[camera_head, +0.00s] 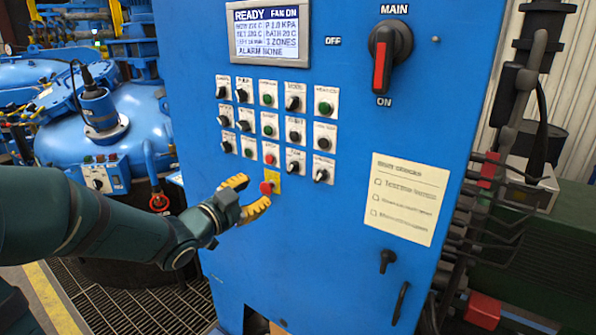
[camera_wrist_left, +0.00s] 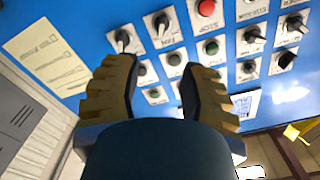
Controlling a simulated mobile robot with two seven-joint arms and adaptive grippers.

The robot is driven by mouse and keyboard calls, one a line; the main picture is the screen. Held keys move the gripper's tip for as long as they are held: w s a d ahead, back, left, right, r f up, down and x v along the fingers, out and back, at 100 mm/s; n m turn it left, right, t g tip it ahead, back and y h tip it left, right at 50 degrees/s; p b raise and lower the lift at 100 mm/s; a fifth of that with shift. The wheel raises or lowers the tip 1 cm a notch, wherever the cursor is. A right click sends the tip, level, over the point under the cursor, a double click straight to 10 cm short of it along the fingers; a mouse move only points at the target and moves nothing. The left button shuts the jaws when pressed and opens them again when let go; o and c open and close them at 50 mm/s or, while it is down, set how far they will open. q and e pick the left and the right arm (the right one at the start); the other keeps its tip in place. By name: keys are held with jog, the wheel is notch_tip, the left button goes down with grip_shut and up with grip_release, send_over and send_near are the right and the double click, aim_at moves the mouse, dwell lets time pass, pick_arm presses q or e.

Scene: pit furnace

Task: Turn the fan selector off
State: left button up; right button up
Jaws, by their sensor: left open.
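The control cabinet (camera_head: 217,290) carries rows of small selectors and push buttons. Its display (camera_head: 269,31) reads READY and FAN ON. Two black selectors sit at the bottom right of the rows, one (camera_head: 293,167) and the corner one (camera_head: 320,175). They also show in the left wrist view, as one selector (camera_wrist_left: 162,22) and the corner one (camera_wrist_left: 122,40). My left gripper (camera_head: 258,190) is open and empty, below the rows. In the left wrist view its fingers (camera_wrist_left: 158,75) frame the panel. My right gripper is not seen.
A red mushroom button on a yellow plate (camera_head: 274,176) is close to my left fingertips. A large MAIN switch (camera_head: 383,58) and a paper note (camera_head: 403,197) are to the right. A blue vessel (camera_head: 95,135) stands at left. A floor grating (camera_head: 120,300) lies below.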

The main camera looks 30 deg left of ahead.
aim_at(290, 169)
pick_arm(q)
jog(key=w, duration=1.3)
jog(key=shift+w+d+p, duration=0.35)
jog(key=shift+w+d, duration=0.05)
grip_shut()
